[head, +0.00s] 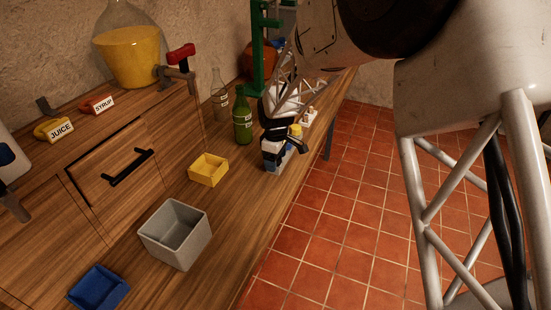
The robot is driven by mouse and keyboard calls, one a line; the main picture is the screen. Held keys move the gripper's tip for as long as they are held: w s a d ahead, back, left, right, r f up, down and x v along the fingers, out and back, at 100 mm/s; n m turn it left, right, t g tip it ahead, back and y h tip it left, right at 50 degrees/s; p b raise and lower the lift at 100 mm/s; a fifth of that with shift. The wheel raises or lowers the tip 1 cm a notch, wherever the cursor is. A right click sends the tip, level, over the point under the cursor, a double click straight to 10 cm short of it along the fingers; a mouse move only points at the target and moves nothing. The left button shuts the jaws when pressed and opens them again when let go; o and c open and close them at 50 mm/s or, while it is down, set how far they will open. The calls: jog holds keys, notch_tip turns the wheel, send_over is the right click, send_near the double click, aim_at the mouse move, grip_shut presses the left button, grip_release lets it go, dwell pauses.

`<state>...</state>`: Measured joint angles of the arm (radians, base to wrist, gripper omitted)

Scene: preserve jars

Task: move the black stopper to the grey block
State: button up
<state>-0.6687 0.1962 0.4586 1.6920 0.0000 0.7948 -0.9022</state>
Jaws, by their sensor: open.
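My gripper (287,152) hangs near the right edge of the wooden counter, just right of the green bottle. It is open, with dark and pale parts. A small pale grey and blue piece (286,160) shows at its jaws. I cannot tell whether this is the grey block, or whether the jaws touch it. I cannot make out the black stopper for sure; dark gripper parts cover this spot and it may be hidden there.
On the counter (232,215) stand a green bottle (242,122), a clear bottle (219,100), a yellow tray (208,170), an open grey bin (188,260) and a blue tray (99,288). Behind the gripper are a small yellow thing (296,130) and a white holder (309,118).

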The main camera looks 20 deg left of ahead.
jog(key=shift+r, duration=0.1)
jog(key=shift+r, duration=3.85)
jog(key=shift+d, duration=0.1)
jog(key=shift+d+r, duration=0.15)
jog(key=shift+d, duration=0.05)
jog(key=s+d+r+m, duration=0.3)
jog(key=d+r, duration=0.2)
jog(key=d, duration=0.4)
jog(key=s+d+r+m+t, duration=0.15)
jog(key=d+r, duration=0.25)
jog(key=d, duration=0.6)
jog(key=s+d+r+m, duration=0.4)
jog(key=d+r, duration=0.1)
jog(key=d, duration=0.4)
jog(key=s+d+m+t, duration=0.1)
jog(key=s+d+m, duration=0.8)
jog(key=s+d, duration=1.1)
jog(key=s, duration=0.4)
jog(key=shift+d+r+m, duration=0.15)
jog(key=shift+d+m, duration=0.2)
jog(key=shift+d, duration=0.05)
